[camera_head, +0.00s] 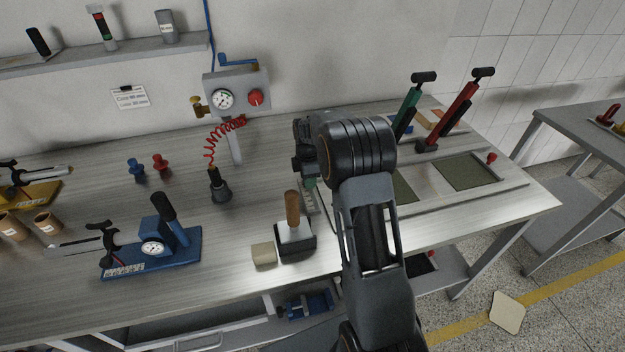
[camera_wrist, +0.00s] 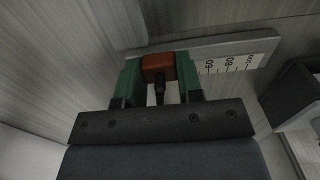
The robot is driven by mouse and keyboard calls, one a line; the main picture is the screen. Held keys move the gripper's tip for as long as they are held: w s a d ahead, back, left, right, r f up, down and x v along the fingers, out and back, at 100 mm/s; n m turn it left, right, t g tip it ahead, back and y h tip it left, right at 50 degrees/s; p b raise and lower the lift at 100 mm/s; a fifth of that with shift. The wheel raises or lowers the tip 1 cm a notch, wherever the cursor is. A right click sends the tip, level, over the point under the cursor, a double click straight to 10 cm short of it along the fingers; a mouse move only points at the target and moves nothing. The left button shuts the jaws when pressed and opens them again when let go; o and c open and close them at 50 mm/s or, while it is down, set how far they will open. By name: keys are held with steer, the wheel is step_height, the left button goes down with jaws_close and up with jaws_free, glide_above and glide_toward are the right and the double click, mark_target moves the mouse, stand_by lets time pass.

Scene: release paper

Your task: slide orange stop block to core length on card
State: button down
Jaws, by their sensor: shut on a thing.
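The orange stop block (camera_wrist: 158,66) shows in the wrist view between the green fingertips of my gripper (camera_wrist: 159,76). The gripper is shut on it. The block sits at a grey rail with a white scale (camera_wrist: 232,63). Marks that look like 60, 80 and 100 show to the right of the block; the scale under and left of it is hidden. In the head view my arm hides the block, and only part of the scale rail (camera_head: 312,197) shows. The card (camera_head: 130,97) hangs on the wall at upper left; its small print is hard to read.
A wooden-handled block tool (camera_head: 294,237) and a tan block (camera_head: 263,254) stand left of my arm. A black holder (camera_head: 220,190) with a coiled red hose is behind them. A blue gauge fixture (camera_head: 150,260) stands at left. Green and red levers (camera_head: 408,108) are at right.

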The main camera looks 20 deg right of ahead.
steer(key=shift+w+d, duration=0.1)
steer(key=shift+w, duration=0.05)
steer(key=c, duration=0.8)
jaws_free()
steer(key=shift+o, duration=0.2)
step_height(320, 180, up, 14)
steer(key=shift+f, duration=0.1)
